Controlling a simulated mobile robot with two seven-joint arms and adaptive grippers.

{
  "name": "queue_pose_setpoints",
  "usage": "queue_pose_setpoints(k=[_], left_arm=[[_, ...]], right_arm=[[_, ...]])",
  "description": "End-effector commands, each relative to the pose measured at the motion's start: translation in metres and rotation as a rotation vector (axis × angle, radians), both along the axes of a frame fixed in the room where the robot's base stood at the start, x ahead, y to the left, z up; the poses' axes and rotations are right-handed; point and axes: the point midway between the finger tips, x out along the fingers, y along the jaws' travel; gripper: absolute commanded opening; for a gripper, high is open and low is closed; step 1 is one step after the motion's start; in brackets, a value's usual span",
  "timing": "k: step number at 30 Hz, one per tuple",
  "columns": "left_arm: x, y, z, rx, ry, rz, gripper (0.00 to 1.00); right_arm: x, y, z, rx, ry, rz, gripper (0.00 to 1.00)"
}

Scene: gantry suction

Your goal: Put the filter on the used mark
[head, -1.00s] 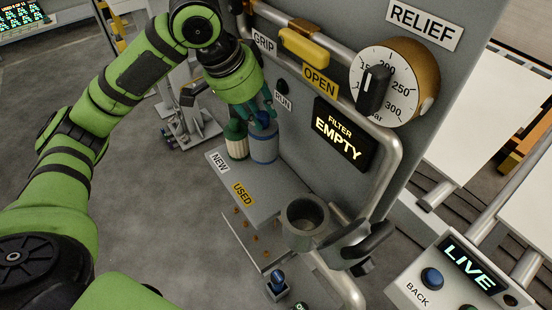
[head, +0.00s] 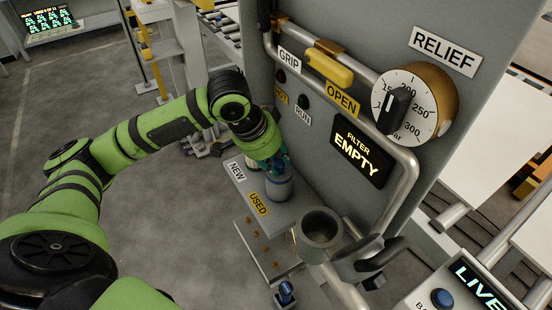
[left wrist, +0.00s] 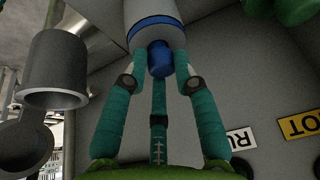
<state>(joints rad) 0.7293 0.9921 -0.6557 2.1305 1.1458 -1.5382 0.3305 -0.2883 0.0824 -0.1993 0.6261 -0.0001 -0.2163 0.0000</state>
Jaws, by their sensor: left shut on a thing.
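My left gripper (head: 273,165) is shut on the blue knob of a blue filter (head: 279,188). In the left wrist view the fingers close around the knob, and the filter's pale body with a blue band (left wrist: 152,22) shows beyond them. The filter is upright just behind the yellow USED label (head: 258,204) on the grey shelf (head: 295,207). I cannot tell if its base touches the shelf. A second, green-and-white filter (head: 251,168) is mostly hidden by the gripper, behind the NEW label (head: 236,171). My right gripper is out of view.
An open grey cup (head: 320,227) stands empty right of the shelf; it also shows in the left wrist view (left wrist: 55,75). The panel carries a FILTER EMPTY display (head: 360,151), a yellow grip handle (head: 330,68) and a RELIEF dial (head: 415,103). A pipe runs along the panel.

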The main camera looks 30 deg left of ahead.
Motion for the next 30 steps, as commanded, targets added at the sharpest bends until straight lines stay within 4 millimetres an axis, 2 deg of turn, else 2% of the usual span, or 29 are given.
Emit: queue_pose_setpoints(k=[4,5,6,15,19,23,30], left_arm=[[0.000,0.000,-0.002,-0.001,-0.001,0.001,0.00],[0.000,0.000,-0.002,0.000,0.000,0.001,0.40],[0.000,0.000,-0.002,0.000,0.000,0.000,0.52],[0.000,0.000,-0.002,0.000,0.000,0.000,0.52],[-0.001,0.001,0.005,0.000,-0.001,0.000,0.52],[-0.007,0.006,0.024,0.001,-0.005,0.002,0.52],[-0.025,0.016,0.072,0.000,-0.006,0.002,0.52]], right_arm=[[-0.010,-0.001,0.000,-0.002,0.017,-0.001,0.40],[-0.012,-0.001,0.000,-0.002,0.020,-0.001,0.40],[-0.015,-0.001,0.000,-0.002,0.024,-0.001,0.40],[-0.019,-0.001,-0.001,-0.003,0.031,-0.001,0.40],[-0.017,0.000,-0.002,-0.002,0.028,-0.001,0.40],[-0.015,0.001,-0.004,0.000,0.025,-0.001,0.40],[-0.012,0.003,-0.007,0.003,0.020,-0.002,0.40]])
